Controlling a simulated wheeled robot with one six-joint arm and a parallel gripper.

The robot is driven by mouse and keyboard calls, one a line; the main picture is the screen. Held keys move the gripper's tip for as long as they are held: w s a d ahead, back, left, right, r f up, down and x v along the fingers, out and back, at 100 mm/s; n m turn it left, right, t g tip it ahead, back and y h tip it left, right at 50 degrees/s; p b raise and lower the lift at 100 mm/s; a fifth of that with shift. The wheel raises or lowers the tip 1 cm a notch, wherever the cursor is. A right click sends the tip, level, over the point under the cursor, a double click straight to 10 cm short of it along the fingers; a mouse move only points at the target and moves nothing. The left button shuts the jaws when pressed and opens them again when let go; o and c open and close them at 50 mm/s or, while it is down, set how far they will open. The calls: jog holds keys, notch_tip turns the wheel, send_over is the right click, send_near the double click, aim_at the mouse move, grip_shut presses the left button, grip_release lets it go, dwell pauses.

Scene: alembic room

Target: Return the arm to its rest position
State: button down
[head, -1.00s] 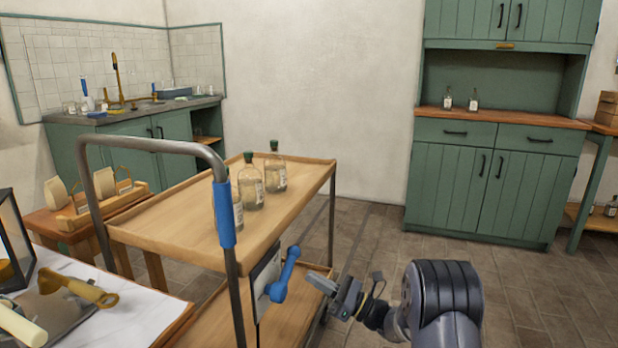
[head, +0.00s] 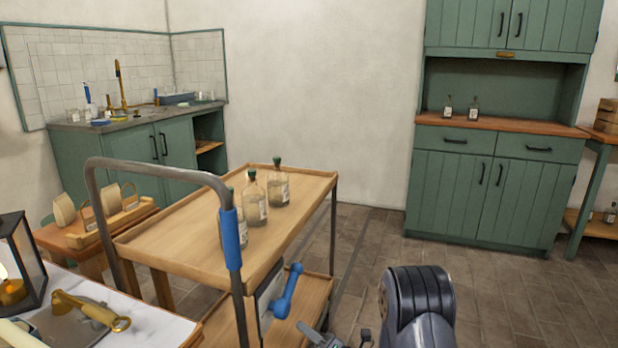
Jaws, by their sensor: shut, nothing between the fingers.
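My gripper (head: 318,334) shows at the bottom edge of the head view, partly cut off by the frame. It is shut and holds nothing. My grey arm rises beside it on the right. The gripper is just below and to the right of a blue handle (head: 289,291) on the end of the wooden trolley (head: 185,255). I cannot tell whether it touches the trolley.
Several glass bottles with green stoppers (head: 255,205) stand on the trolley's top. A marble-topped table (head: 165,330) with a lantern (head: 22,262) is at the lower left. A green cupboard (head: 480,200) stands at the back right. The tiled floor before it is clear.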

jog(key=p+v, duration=0.1)
jog(key=v, duration=0.6)
jog(key=shift+s+a, duration=0.15)
